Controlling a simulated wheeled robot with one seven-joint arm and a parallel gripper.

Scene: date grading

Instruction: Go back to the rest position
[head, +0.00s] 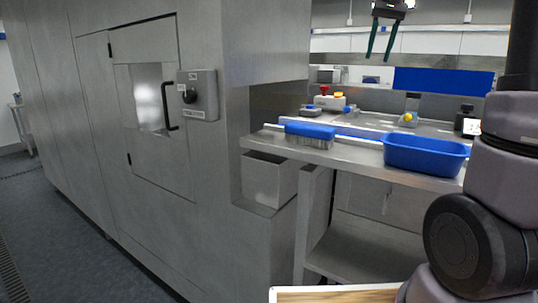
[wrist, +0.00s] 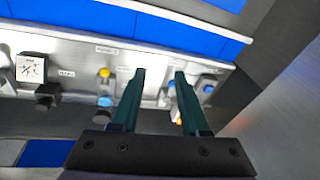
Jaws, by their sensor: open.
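My gripper (head: 380,38) hangs at the top of the head view, above and behind the steel bench, with its two dark green fingers pointing down and spread apart. In the wrist view my gripper (wrist: 158,85) is open with nothing between its fingers. Behind the fingers in that view runs a grey panel (wrist: 75,68) with small labels and several fittings. My gripper appears apart from everything around it.
A large steel cabinet (head: 245,120) with a handled door fills the left. Floor (head: 60,220) at left is clear.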

